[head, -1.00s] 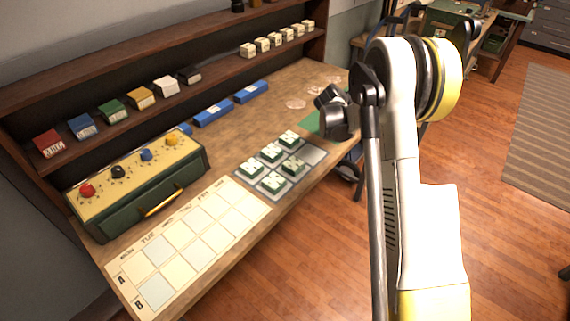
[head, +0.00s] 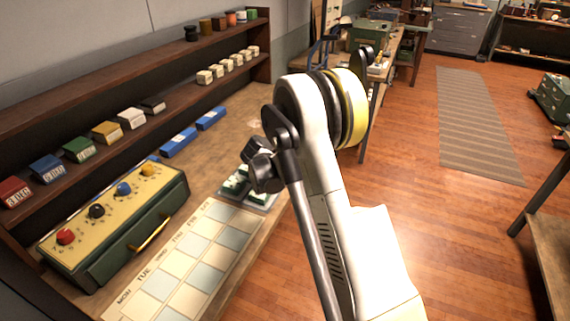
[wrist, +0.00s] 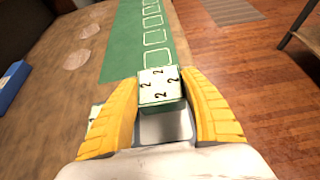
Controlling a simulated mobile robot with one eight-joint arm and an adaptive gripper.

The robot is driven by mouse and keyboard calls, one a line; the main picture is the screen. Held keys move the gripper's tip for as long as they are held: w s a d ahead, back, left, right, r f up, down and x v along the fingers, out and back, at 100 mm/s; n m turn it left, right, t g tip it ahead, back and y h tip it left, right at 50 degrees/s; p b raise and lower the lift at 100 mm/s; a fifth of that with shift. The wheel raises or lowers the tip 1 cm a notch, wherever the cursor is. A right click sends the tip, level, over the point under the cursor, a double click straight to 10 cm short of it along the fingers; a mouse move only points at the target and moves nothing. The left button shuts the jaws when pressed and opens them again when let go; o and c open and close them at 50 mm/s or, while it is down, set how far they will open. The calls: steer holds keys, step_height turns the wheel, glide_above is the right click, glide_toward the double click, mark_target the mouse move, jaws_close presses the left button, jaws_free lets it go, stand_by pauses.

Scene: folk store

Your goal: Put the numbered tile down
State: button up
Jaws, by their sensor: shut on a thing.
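The numbered tile (wrist: 160,86), a white-topped green block marked with several 2s, is between the yellow fingers of my gripper (wrist: 166,92) in the wrist view. My gripper is shut on it. A pale grey square (wrist: 168,126) shows just below the tile; I cannot tell whether the tile touches anything underneath. Another tile (wrist: 95,112) shows partly left of the left finger. In the head view several green-and-white tiles (head: 236,186) sit on a grey tray (head: 228,200), partly hidden by my arm. The held tile and the fingers are hidden there.
A green mat (wrist: 128,42) with white outlined squares runs away ahead of the gripper. A weekday chart (head: 190,262), a knobbed green box (head: 120,225) and blue blocks (head: 180,142) lie on the bench. A shelf (head: 100,62) stands behind. Floor is open to the right.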

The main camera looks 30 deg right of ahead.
steer(key=shift+s+a+f, duration=0.1)
steer(key=shift+a+f, duration=0.4)
steer(key=shift+a, duration=0.25)
steer(key=shift+f+b, duration=1.05)
steer(key=shift+f, duration=0.85)
steer(key=shift+f, duration=0.2)
steer(key=o, duration=1.2)
steer(key=shift+o, duration=0.2)
steer(key=shift+r, duration=0.1)
